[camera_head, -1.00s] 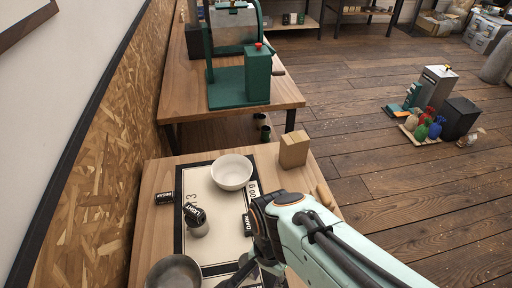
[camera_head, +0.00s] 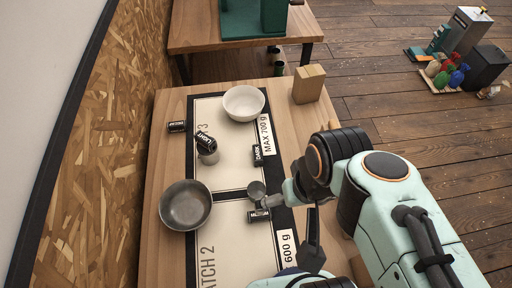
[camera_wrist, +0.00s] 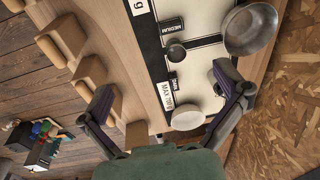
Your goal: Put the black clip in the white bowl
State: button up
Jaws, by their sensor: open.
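The white bowl (camera_head: 244,103) stands upright and looks empty at the table's far side; it also shows in the wrist view (camera_wrist: 186,119). No object is plainly recognisable as a clip. Several small black labelled pieces are candidates: one marked DARK (camera_head: 257,156) below the bowl, one marked LIGHT (camera_head: 206,140) tilted on a small grey cup, one by the left edge (camera_head: 177,126), and one marked MEDIUM (camera_head: 258,215) beside the scoop. My gripper (camera_wrist: 164,86) is open and empty above the table, its fingers wide apart. In the head view it is partly hidden by my arm.
A metal pan (camera_head: 185,205) sits at the table's left, and a small metal scoop (camera_head: 256,189) near its middle. Brown blocks (camera_wrist: 92,74) line one edge; one block (camera_head: 308,84) stands right of the bowl. The printed mat (camera_head: 225,178) has clear patches.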

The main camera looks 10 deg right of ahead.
jog(key=w+m+t, duration=0.1)
jog(key=w+t, duration=0.1)
jog(key=w, duration=0.4)
jog(key=g, duration=0.3)
send_over(267, 215)
jog(key=a, duration=0.2)
jog(key=shift+h, duration=0.4)
jog(key=f, duration=1.7)
jog(key=shift+w+d+f, duration=0.2)
jog(key=shift+s+a+f+n+g, duration=0.1)
jog(key=shift+s+f+n+g, duration=0.2)
jog(key=shift+f, duration=0.35)
jog(key=shift+w+f, duration=0.1)
jog(key=shift+f, duration=2.85)
jog(key=c, duration=1)
jog(key=shift+o, duration=0.2)
jog(key=shift+r, duration=0.15)
